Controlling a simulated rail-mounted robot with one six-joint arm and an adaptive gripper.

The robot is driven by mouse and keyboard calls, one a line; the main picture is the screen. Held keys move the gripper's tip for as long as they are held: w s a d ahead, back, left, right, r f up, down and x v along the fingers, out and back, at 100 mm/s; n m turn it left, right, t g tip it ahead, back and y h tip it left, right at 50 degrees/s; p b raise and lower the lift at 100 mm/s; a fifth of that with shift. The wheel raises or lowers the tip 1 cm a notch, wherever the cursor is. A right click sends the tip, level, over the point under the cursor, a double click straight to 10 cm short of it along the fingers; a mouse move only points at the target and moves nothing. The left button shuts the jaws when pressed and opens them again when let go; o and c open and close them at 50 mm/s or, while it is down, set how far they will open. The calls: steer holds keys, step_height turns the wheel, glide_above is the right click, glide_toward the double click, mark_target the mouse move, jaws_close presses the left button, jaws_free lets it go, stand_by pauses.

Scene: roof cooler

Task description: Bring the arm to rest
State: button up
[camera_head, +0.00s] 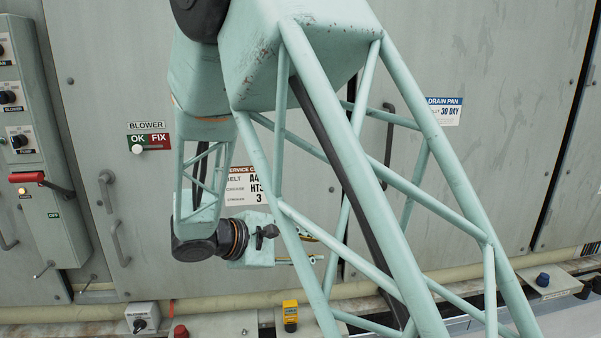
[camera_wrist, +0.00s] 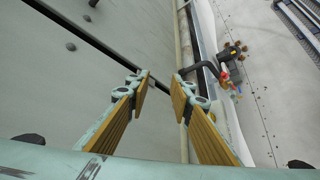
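My gripper (camera_wrist: 160,84) is open in the wrist view. Its two yellow-padded fingers stand apart with nothing between them. Past the fingertips I see the grey cabinet wall (camera_wrist: 110,60) and a pipe along its base. In the head view my gripper (camera_head: 318,250) is partly hidden behind the green lattice of my arm. It points to the right in front of the cabinet panels (camera_head: 510,80), near the lower part of the wall. I cannot tell from these frames whether it touches anything.
A service card (camera_head: 247,186) and a blower OK/FIX slider (camera_head: 139,148) are on the panels. A control box with a red-handled switch (camera_head: 27,178) stands at left. A blower knob box (camera_head: 142,318), a yellow box (camera_head: 290,314) and a blue knob (camera_head: 542,280) sit along the lower ledge.

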steer(key=s+d+r+m+g+y, duration=0.2)
steer(key=s+d+r+m, duration=0.3)
steer(key=s+d, duration=0.5)
steer(key=s+d+r+m+g+y, duration=0.25)
steer(key=s+d+r, duration=0.5)
steer(key=d, duration=0.55)
steer(key=s+a+r+m+y, duration=0.1)
steer(key=s+m, duration=0.1)
steer(key=s, duration=0.7)
steer(key=s+a+r+m+y, duration=0.1)
steer(key=s+m+y, duration=0.1)
steer(key=s, duration=0.7)
steer(key=s+a+m+t+y, duration=0.1)
steer(key=s+a+m+y, duration=0.1)
steer(key=s, duration=0.7)
steer(key=shift+r+m, duration=0.4)
steer(key=shift+m, duration=0.25)
